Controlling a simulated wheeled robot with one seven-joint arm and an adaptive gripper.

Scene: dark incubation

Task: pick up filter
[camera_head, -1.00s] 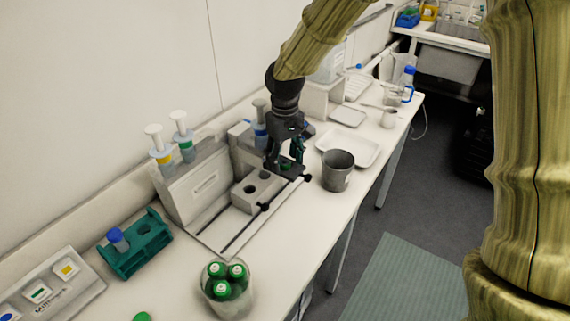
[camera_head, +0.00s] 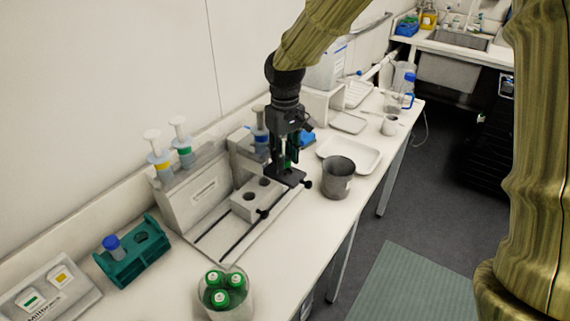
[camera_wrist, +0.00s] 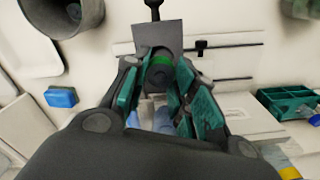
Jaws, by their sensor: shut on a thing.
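The filter, a small round piece with a green band, shows between the fingertips in the wrist view (camera_wrist: 159,66). It is at the dark plate (camera_wrist: 160,38) on the rail of the grey stand. In the head view the filter is mostly hidden by the fingers. My gripper (camera_head: 288,160) points straight down over the dark plate and is shut on the filter; its teal finger pads (camera_wrist: 160,92) lie on either side of it. I cannot tell whether the filter still touches the plate.
The grey stand (camera_head: 200,195) holds syringes with coloured bands (camera_head: 182,145). A dark grey cup (camera_head: 338,178) stands close right of my gripper, with a white tray (camera_head: 365,157) behind it. A teal rack (camera_head: 130,262) and a beaker of green-capped pieces (camera_head: 224,300) are nearer.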

